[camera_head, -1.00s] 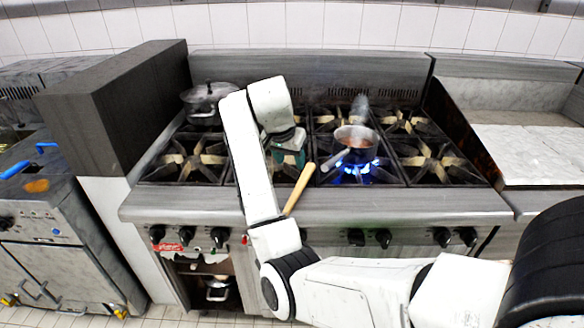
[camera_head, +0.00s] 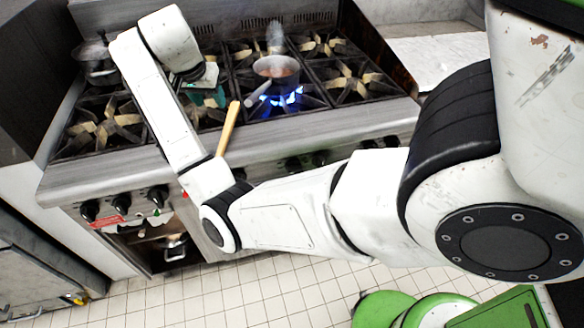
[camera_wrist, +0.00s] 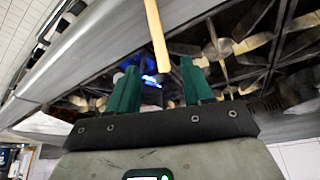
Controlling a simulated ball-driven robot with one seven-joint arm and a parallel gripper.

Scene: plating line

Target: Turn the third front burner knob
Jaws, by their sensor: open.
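Black burner knobs line the stove's front panel. In the head view the left group has a leftmost knob (camera_head: 89,210), a second knob (camera_head: 121,203) and a third knob (camera_head: 157,195). More knobs (camera_head: 292,163) show to the right, partly behind my arm; others may be hidden by it. My gripper (camera_head: 205,94) is above the left-middle burners, behind and above the front panel, away from the knobs. In the wrist view its green fingers (camera_wrist: 160,88) are apart. A wooden handle (camera_wrist: 155,35) shows beyond or between them; I cannot tell which.
A steaming saucepan (camera_head: 277,68) sits over a lit blue flame. A lidded pot (camera_head: 97,62) stands at the back left. The wooden handle (camera_head: 228,128) juts over the stove's front edge (camera_head: 110,173). Tiled floor (camera_head: 240,290) and a green object (camera_head: 385,308) lie in front.

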